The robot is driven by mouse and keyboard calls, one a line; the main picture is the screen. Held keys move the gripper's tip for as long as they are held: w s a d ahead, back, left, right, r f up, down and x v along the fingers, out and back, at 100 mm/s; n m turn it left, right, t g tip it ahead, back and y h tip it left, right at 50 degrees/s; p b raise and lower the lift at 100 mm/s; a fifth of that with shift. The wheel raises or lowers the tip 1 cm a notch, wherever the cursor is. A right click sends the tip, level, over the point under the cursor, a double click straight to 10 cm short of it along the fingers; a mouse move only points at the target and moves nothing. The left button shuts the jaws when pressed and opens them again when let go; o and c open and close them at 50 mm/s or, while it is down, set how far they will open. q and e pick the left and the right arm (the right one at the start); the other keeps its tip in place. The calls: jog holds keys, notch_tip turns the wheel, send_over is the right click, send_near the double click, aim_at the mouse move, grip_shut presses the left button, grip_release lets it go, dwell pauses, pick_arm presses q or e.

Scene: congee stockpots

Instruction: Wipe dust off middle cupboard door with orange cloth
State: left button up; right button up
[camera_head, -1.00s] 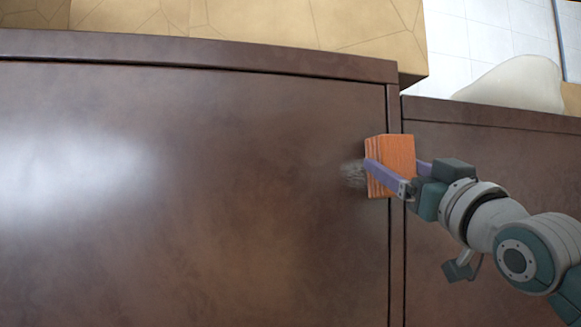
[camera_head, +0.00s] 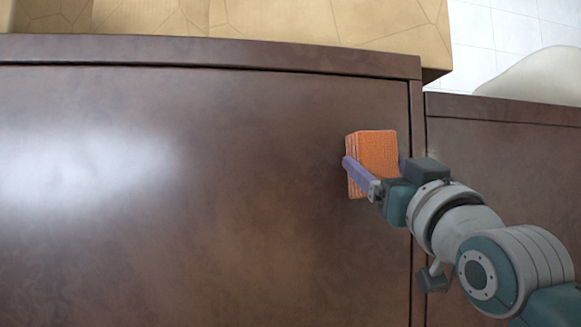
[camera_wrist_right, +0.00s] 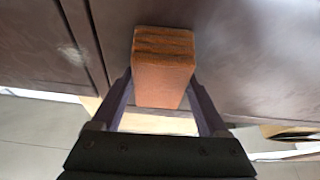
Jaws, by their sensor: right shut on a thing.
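The orange cloth (camera_head: 376,152), a thick folded block, is held between the purple fingers of my right gripper (camera_head: 372,168). It lies against the dark brown middle cupboard door (camera_head: 200,200), near that door's right edge. In the right wrist view the cloth (camera_wrist_right: 163,60) is between both fingers, its far end at the door surface. No grey dust shows on the door around the cloth in the head view; what lies behind the cloth is hidden. My left gripper is not in view.
A narrow gap (camera_head: 417,200) separates this door from the right-hand door (camera_head: 500,150). The wrist view shows a pale smudge (camera_wrist_right: 73,54) beyond the gap; I cannot tell if it is dust. A tan, crack-patterned surface (camera_head: 270,20) lies above the door.

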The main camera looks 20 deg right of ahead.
jog(key=shift+w+a+f, duration=0.1)
jog(key=shift+w+a, duration=0.05)
jog(key=shift+a, duration=0.15)
jog(key=shift+s+a+p, duration=0.2)
jog(key=shift+s+p, duration=0.15)
jog(key=shift+s, duration=0.1)
jog(key=s, duration=0.1)
jog(key=s+p, duration=0.1)
jog(key=s, duration=0.1)
jog(key=shift+s+a, duration=0.3)
jog(key=shift+a, duration=0.05)
jog(key=shift+s+a, duration=0.1)
jog(key=shift+s, duration=0.6)
jog(key=s, duration=0.1)
jog(key=s+p, duration=0.1)
jog(key=s, duration=0.1)
jog(key=shift+a, duration=0.35)
